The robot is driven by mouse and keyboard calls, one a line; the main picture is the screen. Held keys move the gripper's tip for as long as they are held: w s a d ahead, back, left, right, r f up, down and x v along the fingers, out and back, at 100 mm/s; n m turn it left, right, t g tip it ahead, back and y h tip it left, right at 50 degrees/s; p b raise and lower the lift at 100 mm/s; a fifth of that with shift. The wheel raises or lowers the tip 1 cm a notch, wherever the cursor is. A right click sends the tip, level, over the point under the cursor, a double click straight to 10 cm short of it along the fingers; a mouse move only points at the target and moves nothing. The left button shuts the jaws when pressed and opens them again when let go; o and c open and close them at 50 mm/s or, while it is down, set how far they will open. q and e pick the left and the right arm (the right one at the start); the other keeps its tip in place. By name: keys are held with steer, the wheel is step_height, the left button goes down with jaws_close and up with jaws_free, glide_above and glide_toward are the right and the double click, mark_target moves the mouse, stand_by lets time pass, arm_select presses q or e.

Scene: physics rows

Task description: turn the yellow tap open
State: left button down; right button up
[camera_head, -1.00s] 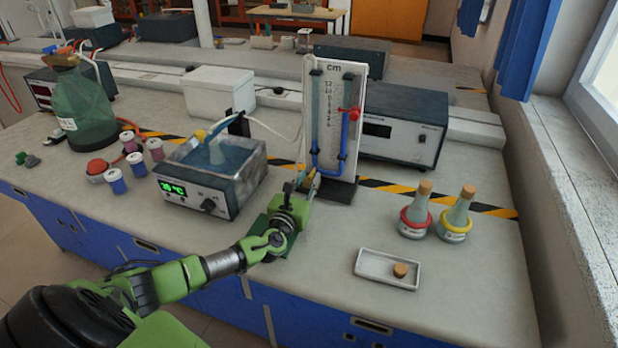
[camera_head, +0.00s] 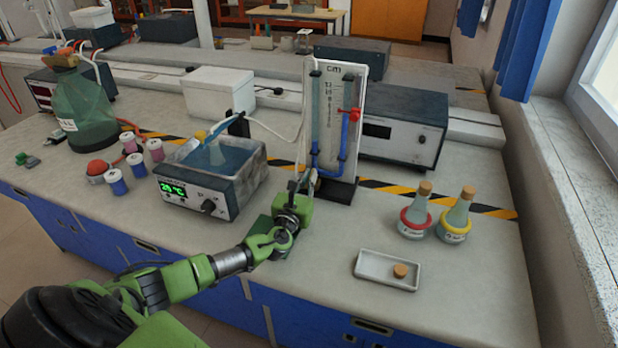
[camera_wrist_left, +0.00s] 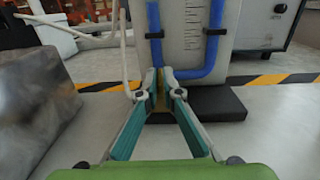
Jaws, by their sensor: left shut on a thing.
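The yellow tap (camera_wrist_left: 161,88) is a small yellowish piece low at the front of the manometer board (camera_head: 310,100), mostly hidden by my fingers. My left gripper (camera_wrist_left: 164,97) has its two fingertips closed in on the tap from either side, and it is shut on it. In the head view my left gripper (camera_head: 305,184) is just in front of the board's dark base (camera_head: 338,191). How far the tap is turned cannot be made out. My right gripper is in neither view.
Left of my gripper stands a water bath (camera_head: 200,196) with a green display. A red tap (camera_head: 354,115) and blue tubing (camera_head: 344,140) are on the board. To the right are two corked flasks (camera_head: 415,220) and a white tray (camera_head: 372,262) with a cork.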

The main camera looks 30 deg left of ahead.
arm_select(q)
steer(key=n+y, duration=0.1)
steer(key=g+y+p, duration=0.1)
steer(key=shift+d+n+y, duration=0.3)
steer(key=shift+n+y, duration=0.1)
steer(key=shift+w+d+f+n+g+y, duration=0.1)
steer(key=shift+n+g+y, duration=0.25)
steer(key=shift+y, duration=0.2)
steer(key=shift+w+d+n+g+y, duration=0.1)
steer(key=shift+n+g+y, duration=0.15)
steer(key=shift+n+y, duration=0.25)
steer(key=shift+w+d+f+n+g+y+b, duration=0.1)
steer(key=shift+n+g+y+b, duration=0.25)
steer(key=shift+n+g+y, duration=0.55)
steer(key=shift+w+d+f+n+g+y+b, duration=0.1)
steer(key=shift+n+g+y+b, duration=0.6)
steer(key=shift+y, duration=0.35)
steer(key=shift+w+r+n+g+y+b, duration=0.1)
steer(key=shift+r+n+g+y+b, duration=0.1)
steer(key=shift+n+g+y+b, duration=0.95)
steer(key=shift+g, duration=0.25)
steer(key=c, duration=2.2)
jaws_free()
